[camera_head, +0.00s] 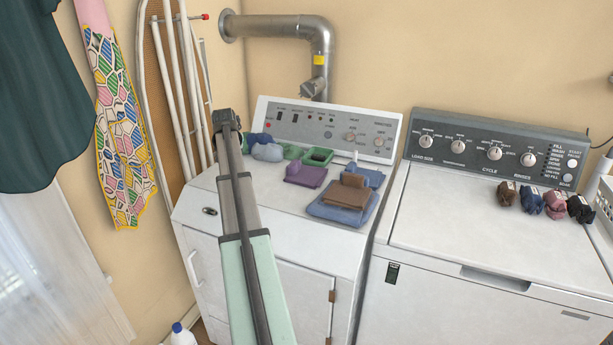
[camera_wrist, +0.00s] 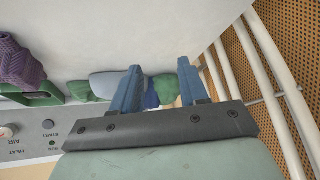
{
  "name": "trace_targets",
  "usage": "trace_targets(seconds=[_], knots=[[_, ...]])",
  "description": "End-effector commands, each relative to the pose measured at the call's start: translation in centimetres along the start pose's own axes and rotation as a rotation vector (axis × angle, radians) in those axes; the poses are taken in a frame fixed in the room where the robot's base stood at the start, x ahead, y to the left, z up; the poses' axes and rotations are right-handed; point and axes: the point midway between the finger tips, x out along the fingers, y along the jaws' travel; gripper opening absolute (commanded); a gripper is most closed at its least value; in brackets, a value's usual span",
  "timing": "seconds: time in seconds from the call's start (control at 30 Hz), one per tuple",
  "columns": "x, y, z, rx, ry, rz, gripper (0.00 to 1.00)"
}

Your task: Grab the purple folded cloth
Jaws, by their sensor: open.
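The purple folded cloth (camera_head: 306,175) lies on the white top of the left machine, in front of a green tray-like item. In the wrist view the purple cloth (camera_wrist: 18,66) shows at the left edge, partly cut off, with a ribbed surface. My gripper (camera_wrist: 158,70) is open, with two blue fingers apart and nothing held between them. It is off to the side of the purple cloth, near the machine's left edge. In the head view my arm reaches up to that edge; its dark end (camera_head: 226,120) shows, but the fingers are not clear there.
A green open container (camera_head: 318,156) stands just behind the purple cloth. Blue folded cloths with a brown item (camera_head: 347,191) on top lie to its right. Grey, blue and green bundles (camera_head: 267,152) lie to its left. A control panel (camera_head: 330,129) rises behind; an ironing board (camera_head: 160,80) leans left.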

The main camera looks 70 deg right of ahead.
Motion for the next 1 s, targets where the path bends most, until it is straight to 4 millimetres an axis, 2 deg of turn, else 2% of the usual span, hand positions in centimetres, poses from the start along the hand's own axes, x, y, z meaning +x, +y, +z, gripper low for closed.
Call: trace_targets(seconds=[0.03, 0.1, 0.2, 0.3, 0.4, 0.57, 1.0], knots=[[-1.3, 3.4, -1.1, 0.060, -0.021, 0.044, 0.44], [-3.1, 7.4, -1.7, 0.140, -0.056, 0.103, 0.44], [-5.5, 12.3, -2.2, 0.244, -0.097, 0.177, 0.44], [-7.4, 15.8, -2.4, 0.325, -0.127, 0.234, 0.44], [-8.8, 18.0, -2.4, 0.378, -0.146, 0.270, 0.44], [-8.9, 19.3, -2.1, 0.409, -0.158, 0.293, 0.44], [-2.5, 20.9, -0.8, 0.408, -0.158, 0.292, 0.44]])
